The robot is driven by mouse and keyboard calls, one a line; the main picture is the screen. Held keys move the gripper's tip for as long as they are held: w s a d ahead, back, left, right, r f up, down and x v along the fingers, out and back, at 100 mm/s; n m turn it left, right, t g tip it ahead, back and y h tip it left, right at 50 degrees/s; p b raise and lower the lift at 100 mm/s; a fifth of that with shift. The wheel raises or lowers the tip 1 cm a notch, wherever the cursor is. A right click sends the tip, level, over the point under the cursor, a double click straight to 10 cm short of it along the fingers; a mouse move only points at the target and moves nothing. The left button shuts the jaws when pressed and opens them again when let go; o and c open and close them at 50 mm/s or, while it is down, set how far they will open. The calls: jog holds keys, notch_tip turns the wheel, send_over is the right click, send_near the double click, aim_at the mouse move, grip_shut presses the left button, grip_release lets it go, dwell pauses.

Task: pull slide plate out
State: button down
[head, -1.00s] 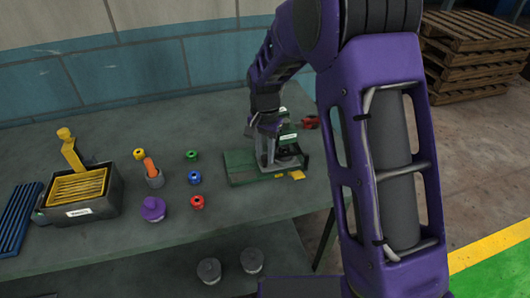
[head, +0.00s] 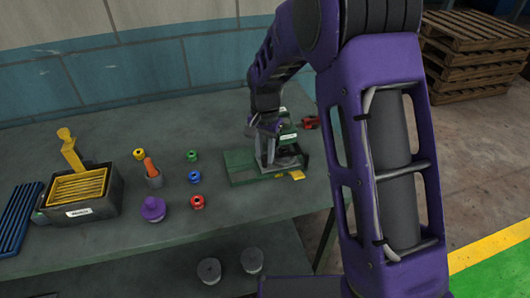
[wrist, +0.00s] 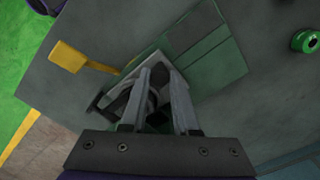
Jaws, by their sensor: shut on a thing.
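A green fixture (head: 240,165) stands near the right end of the table, with a grey piece at its right part and a yellow tab (head: 297,175) sticking out at its front right. In the wrist view the yellow tab (wrist: 70,57) juts out to the left of the green base (wrist: 215,65). Which part is the slide plate cannot be told for certain. My gripper (head: 266,160) reaches down to the fixture. In the wrist view its fingers (wrist: 158,75) are close together on a grey part (wrist: 150,60), shut on it. The fingers hide most of that part.
Red, blue and green knobs (head: 194,177) stand left of the fixture, with a purple piece (head: 152,209) beyond. A dark box with a yellow rack (head: 80,188) stands farther left. A red object (head: 309,122) lies behind the fixture. The table's right edge is close.

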jog(key=s+a, duration=0.1)
jog(key=a, duration=0.5)
jog(key=s+a, duration=0.1)
jog(key=a, duration=0.2)
jog(key=shift+s, duration=0.3)
jog(key=shift+a+r, duration=0.1)
jog(key=c, duration=0.7)
grip_release()
jog(key=shift+o, duration=0.2)
jog(key=shift+r, duration=0.1)
notch_tip(320, 180, up, 17)
jog(key=p, duration=0.1)
